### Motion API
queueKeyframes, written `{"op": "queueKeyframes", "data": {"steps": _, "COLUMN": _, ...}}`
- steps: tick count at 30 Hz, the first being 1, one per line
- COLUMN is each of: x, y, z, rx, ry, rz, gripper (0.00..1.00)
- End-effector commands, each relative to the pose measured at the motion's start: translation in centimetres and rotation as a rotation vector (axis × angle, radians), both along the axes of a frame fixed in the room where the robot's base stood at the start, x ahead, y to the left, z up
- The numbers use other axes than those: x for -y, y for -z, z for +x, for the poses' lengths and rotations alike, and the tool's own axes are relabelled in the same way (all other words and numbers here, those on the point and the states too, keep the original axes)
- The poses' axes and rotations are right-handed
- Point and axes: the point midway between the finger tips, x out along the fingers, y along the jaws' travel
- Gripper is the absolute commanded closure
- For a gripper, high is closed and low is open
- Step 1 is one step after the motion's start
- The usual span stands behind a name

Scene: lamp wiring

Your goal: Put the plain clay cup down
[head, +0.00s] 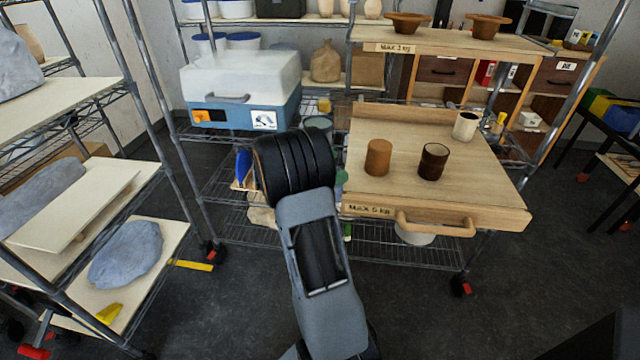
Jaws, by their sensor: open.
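The plain clay cup (378,157), a solid orange-brown cylinder, stands on the light wooden tray board (480,190) marked "MAX 5 kg". A dark brown cup (433,161) stands to its right. A cream cup (465,125) with a dark inside stands farther back at the right. All three are upright and apart from each other. My arm rises from the bottom centre, left of the board, and its upper part hides what is behind it. My gripper's fingers do not show, and nothing of mine touches the clay cup in this view.
A blue-and-white box (240,90) stands on the wire rack behind my arm. A wooden handle (435,225) sticks out at the board's front. A higher shelf (440,40) holds two brown bowls. Racks with wrapped clay (125,254) stand at left. The board's front left is bare.

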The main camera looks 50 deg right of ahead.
Motion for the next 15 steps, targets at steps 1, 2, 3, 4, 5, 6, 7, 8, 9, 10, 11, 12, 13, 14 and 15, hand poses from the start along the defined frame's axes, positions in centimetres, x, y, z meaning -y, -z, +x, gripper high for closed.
{"op": "queueKeyframes", "data": {"steps": 1, "x": -0.2, "y": 0.0, "z": 0.1, "rx": 0.000, "ry": 0.000, "rz": 0.000, "gripper": 0.03}}
{"op": "queueKeyframes", "data": {"steps": 2, "x": -0.2, "y": 0.0, "z": 0.1, "rx": 0.000, "ry": 0.000, "rz": 0.000, "gripper": 0.03}}
{"op": "queueKeyframes", "data": {"steps": 3, "x": -0.3, "y": 0.0, "z": 0.1, "rx": -0.001, "ry": 0.001, "rz": 0.004, "gripper": 0.03}}
{"op": "queueKeyframes", "data": {"steps": 4, "x": -0.4, "y": -0.1, "z": 0.1, "rx": -0.004, "ry": 0.001, "rz": 0.013, "gripper": 0.03}}
{"op": "queueKeyframes", "data": {"steps": 5, "x": -0.6, "y": -0.1, "z": 0.0, "rx": -0.009, "ry": 0.001, "rz": 0.028, "gripper": 0.03}}
{"op": "queueKeyframes", "data": {"steps": 6, "x": -1.0, "y": -0.1, "z": -0.1, "rx": -0.021, "ry": 0.000, "rz": 0.063, "gripper": 0.03}}
{"op": "queueKeyframes", "data": {"steps": 7, "x": -1.4, "y": -0.1, "z": -0.3, "rx": -0.034, "ry": 0.000, "rz": 0.100, "gripper": 0.03}}
{"op": "queueKeyframes", "data": {"steps": 8, "x": -2.0, "y": -0.2, "z": -0.5, "rx": -0.050, "ry": -0.004, "rz": 0.150, "gripper": 0.03}}
{"op": "queueKeyframes", "data": {"steps": 9, "x": -2.9, "y": -0.1, "z": -0.8, "rx": -0.079, "ry": -0.013, "rz": 0.233, "gripper": 0.03}}
{"op": "queueKeyframes", "data": {"steps": 10, "x": -3.8, "y": -0.1, "z": -1.1, "rx": -0.105, "ry": -0.026, "rz": 0.309, "gripper": 0.03}}
{"op": "queueKeyframes", "data": {"steps": 11, "x": -4.9, "y": 0.0, "z": -1.4, "rx": -0.133, "ry": -0.046, "rz": 0.395, "gripper": 0.03}}
{"op": "queueKeyframes", "data": {"steps": 12, "x": -6.5, "y": 0.2, "z": -1.9, "rx": -0.175, "ry": -0.084, "rz": 0.517, "gripper": 0.03}}
{"op": "queueKeyframes", "data": {"steps": 13, "x": -7.8, "y": 0.5, "z": -2.3, "rx": -0.208, "ry": -0.123, "rz": 0.616, "gripper": 0.03}}
{"op": "queueKeyframes", "data": {"steps": 14, "x": -9.2, "y": 0.7, "z": -2.7, "rx": -0.244, "ry": -0.172, "rz": 0.715, "gripper": 0.03}}
{"op": "queueKeyframes", "data": {"steps": 15, "x": -11.2, "y": 1.1, "z": -3.1, "rx": -0.292, "ry": -0.250, "rz": 0.844, "gripper": 0.03}}
